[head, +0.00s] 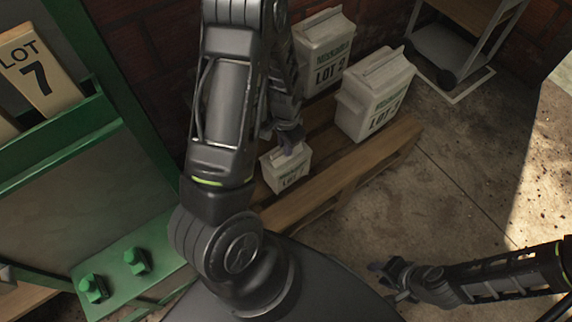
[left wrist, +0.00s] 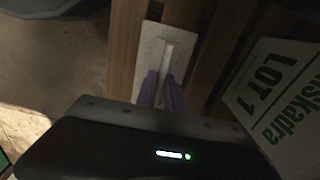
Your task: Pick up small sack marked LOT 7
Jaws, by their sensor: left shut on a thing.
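A small white sack (head: 286,171) with a green mark and the word LOT sits at the front-left part of the wooden pallet; its number is too small to read. My left gripper (head: 291,146) points down at its top. In the left wrist view the fingers (left wrist: 161,88) are shut on the raised top ridge of the small sack (left wrist: 150,62), one on each side. I cannot tell whether the sack touches the pallet. My right gripper (head: 380,268) is at lower right, away from the sacks; its finger opening is unclear.
Two larger white LOT sacks (head: 326,48) (head: 374,98) stand on the pallet (head: 345,175). A large labelled sack (left wrist: 280,110) is close beside in the left wrist view. A green frame (head: 60,150) with a LOT 7 plate (head: 36,72) stands left.

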